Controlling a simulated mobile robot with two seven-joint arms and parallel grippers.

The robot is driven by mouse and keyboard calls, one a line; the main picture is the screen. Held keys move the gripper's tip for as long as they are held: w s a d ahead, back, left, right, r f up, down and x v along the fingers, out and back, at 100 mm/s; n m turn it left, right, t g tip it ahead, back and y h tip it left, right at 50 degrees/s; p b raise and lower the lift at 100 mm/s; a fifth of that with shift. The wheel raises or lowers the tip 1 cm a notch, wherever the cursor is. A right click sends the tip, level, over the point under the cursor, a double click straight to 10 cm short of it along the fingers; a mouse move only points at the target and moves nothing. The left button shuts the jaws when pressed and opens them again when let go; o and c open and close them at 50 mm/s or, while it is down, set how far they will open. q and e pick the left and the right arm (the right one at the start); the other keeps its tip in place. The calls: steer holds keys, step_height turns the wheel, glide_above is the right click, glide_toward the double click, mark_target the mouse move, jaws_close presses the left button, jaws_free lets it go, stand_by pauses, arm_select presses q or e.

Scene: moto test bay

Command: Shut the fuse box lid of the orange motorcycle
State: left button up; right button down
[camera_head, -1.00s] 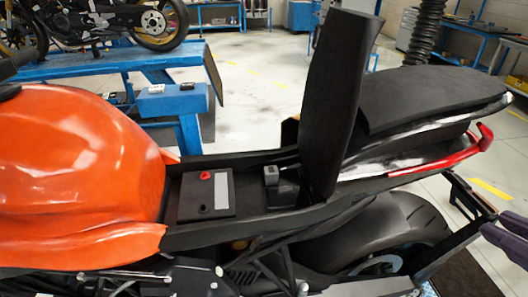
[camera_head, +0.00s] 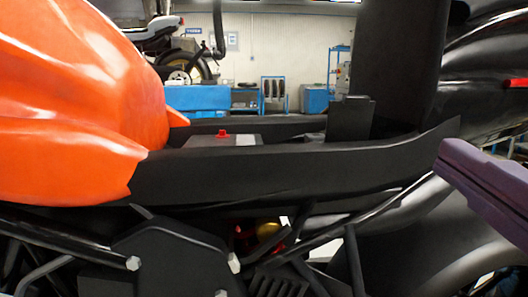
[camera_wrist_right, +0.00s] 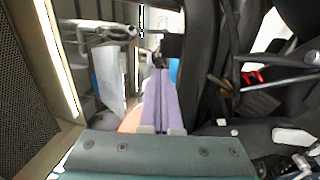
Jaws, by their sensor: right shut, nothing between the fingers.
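The orange motorcycle (camera_head: 75,110) fills the left and middle of the head view. In its open seat bay, a dark upright block (camera_head: 350,118) rises above the black frame rail; it looks like the fuse box with its lid standing up, but the rail hides its lower part. My right gripper (camera_head: 442,160) comes in from the right with purple fingers, to the right of the block and apart from it in the picture. Its fingers (camera_wrist_right: 160,78) are pressed together and empty in the right wrist view. My left gripper is not in view.
The raised black seat panel (camera_head: 400,65) stands behind and right of the block. A battery (camera_head: 205,141) with a red terminal cap sits left of it. The black frame rail (camera_head: 270,172) runs along the near side of the bay. Blue workshop furniture stands far behind.

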steer(key=w+p, duration=0.1)
steer(key=p, duration=0.5)
glide_toward(357, 99)
steer(key=w, duration=0.2)
steer(key=w+r, duration=0.1)
steer(key=w, duration=0.2)
steer(key=shift+w+a, duration=0.1)
steer(key=shift+w, duration=0.05)
steer(key=shift+w+r, duration=0.1)
steer(key=shift+w, duration=0.6)
